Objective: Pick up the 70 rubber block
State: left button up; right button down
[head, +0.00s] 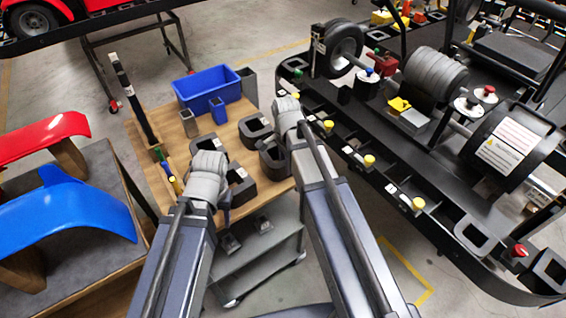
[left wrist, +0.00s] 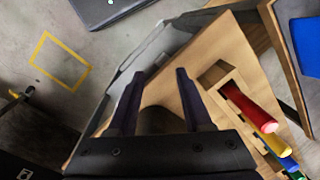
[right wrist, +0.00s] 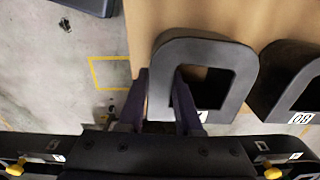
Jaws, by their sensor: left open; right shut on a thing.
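My right gripper (right wrist: 160,88) is shut on one leg of a dark, arch-shaped block with an opening in its middle (right wrist: 205,47), over the edge of the wooden tabletop. The block's white label is mostly covered by a finger, so I cannot read its number. In the head view this block (head: 271,163) sits at the right edge of the table, below my right wrist. I cannot tell whether it touches the tabletop. My left gripper (left wrist: 159,76) is open and empty, over the near corner of the table. In the head view, its arm covers part of the table's left side.
A similar block labelled 80 (right wrist: 290,82) is close beside the held one. Other dark blocks (head: 254,130), a blue bin (head: 207,90) and coloured handles (left wrist: 249,108) are on the table. A black kart stand (head: 400,165) is on the right; red and blue panels (head: 65,215) are left.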

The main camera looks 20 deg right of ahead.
notch_tip(320, 180, up, 10)
jog(key=p, duration=1)
jog(key=shift+f, duration=0.1)
